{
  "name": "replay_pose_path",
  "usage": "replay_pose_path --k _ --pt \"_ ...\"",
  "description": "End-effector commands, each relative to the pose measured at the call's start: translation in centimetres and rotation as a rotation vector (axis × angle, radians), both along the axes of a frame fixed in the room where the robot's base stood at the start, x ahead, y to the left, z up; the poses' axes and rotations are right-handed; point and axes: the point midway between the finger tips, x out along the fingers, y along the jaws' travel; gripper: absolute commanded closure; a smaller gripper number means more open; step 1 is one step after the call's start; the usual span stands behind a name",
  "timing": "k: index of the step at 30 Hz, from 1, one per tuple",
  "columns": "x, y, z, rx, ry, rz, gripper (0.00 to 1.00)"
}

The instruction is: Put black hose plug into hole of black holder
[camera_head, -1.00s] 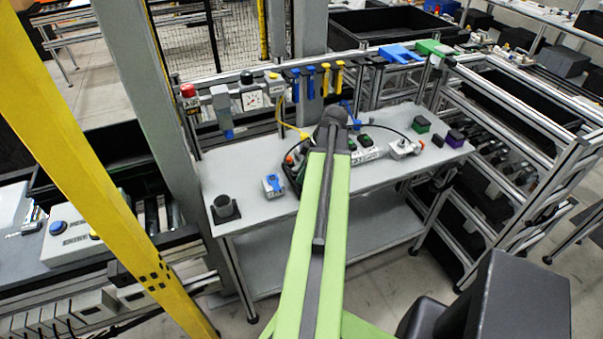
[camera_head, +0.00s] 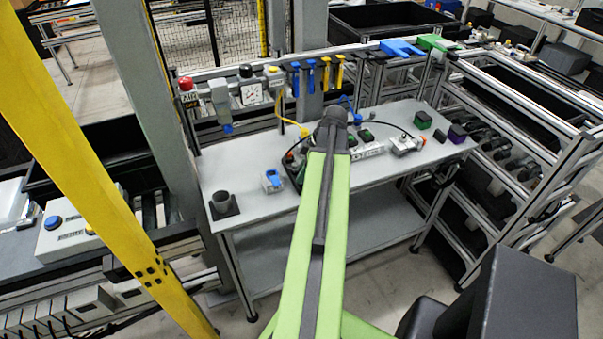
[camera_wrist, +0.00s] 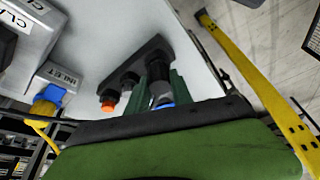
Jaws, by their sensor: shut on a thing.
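A long black holder (camera_wrist: 154,48) lies on the pale table in the wrist view. A plug with an orange end (camera_wrist: 108,103) and a dark plug (camera_wrist: 130,80) stand at it. My gripper (camera_wrist: 162,86) has dark green fingers on either side of a black hose plug (camera_wrist: 160,88) with a blue band, and is shut on it. The plug's far end overlaps the holder in the picture; I cannot tell whether it is inside a hole.
A grey INLET box (camera_wrist: 58,76) with a blue and yellow plug (camera_wrist: 45,103) is left of the holder. On the table (camera_head: 250,222) stand a black cup-like fixture (camera_head: 223,204) and a small blue-and-grey box (camera_head: 272,180).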

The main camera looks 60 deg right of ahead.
Motion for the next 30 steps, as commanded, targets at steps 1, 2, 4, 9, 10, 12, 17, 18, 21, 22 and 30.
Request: replay_pose_path --k 1,2,4,9,10,12,17,18,21,22,30 --pt "0.0 0.0 0.1 0.0 0.0 0.0 1.0" --pt "0.0 0.0 0.1 0.0 0.0 0.0 1.0" --pt "0.0 0.0 0.1 0.0 0.0 0.0 1.0" --pt "0.0 0.0 0.1 0.0 0.0 0.0 0.63" --pt "0.0 0.0 0.1 0.0 0.0 0.0 0.59" --pt "0.0 0.0 0.1 0.0 0.0 0.0 0.49" --pt "0.0 0.0 0.1 0.0 0.0 0.0 0.48" --pt "0.0 0.0 0.1 0.0 0.0 0.0 0.48" --pt "0.0 0.0 0.1 0.0 0.0 0.0 0.48" --pt "0.0 0.0 0.3 0.0 0.0 0.0 0.48" --pt "-1.5 -0.8 5.3 0.0 0.0 -0.003 0.48"
